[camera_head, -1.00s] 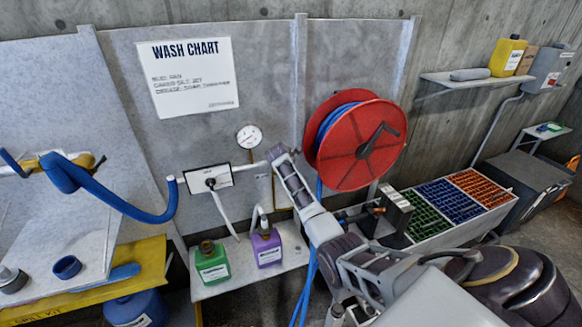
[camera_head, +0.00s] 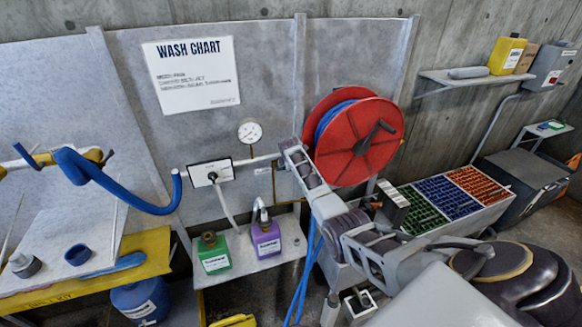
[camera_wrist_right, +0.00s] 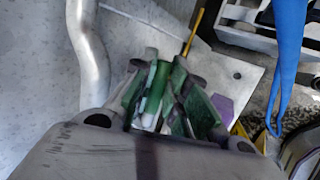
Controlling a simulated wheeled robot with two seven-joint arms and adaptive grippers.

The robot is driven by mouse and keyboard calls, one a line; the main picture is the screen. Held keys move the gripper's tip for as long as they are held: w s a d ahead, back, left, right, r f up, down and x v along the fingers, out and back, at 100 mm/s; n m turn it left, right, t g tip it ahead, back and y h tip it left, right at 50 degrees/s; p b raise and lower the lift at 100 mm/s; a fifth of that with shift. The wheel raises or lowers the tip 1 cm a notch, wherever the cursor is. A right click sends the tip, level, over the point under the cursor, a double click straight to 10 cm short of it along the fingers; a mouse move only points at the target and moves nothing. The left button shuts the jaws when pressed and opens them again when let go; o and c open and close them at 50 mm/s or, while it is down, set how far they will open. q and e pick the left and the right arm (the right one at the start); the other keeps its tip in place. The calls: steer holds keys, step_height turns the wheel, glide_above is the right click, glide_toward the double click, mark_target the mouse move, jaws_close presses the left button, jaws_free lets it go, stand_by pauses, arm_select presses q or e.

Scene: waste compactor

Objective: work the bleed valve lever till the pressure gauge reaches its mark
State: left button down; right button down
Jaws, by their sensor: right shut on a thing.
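The round white pressure gauge (camera_head: 250,132) stands above the pipe on the back panel. Its needle and mark are too small to read. A white valve plate (camera_head: 209,172) with a dark knob is left of it, and a pale bar (camera_head: 225,203) hangs from the plate. My right arm reaches up to the pipe's right end; its gripper is hidden in the head view. In the right wrist view my right gripper (camera_wrist_right: 168,100) is shut on a green and white bar (camera_wrist_right: 153,92), apparently the bleed valve lever. My left gripper is not in view.
A red hose reel (camera_head: 358,140) is close behind my right arm, with blue hose (camera_head: 304,270) hanging below. Green (camera_head: 213,256) and purple (camera_head: 266,240) jugs stand on the shelf under the valve. Coloured crates (camera_head: 450,198) are to the right.

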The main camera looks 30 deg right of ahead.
steer(key=shift+s+f, duration=0.1)
steer(key=shift+f, duration=0.1)
steer(key=c, duration=1.7)
jaws_free()
steer(key=shift+r, duration=0.1)
steer(key=shift+r, duration=0.15)
steer(key=shift+v, duration=5.8)
steer(key=shift+s, duration=0.1)
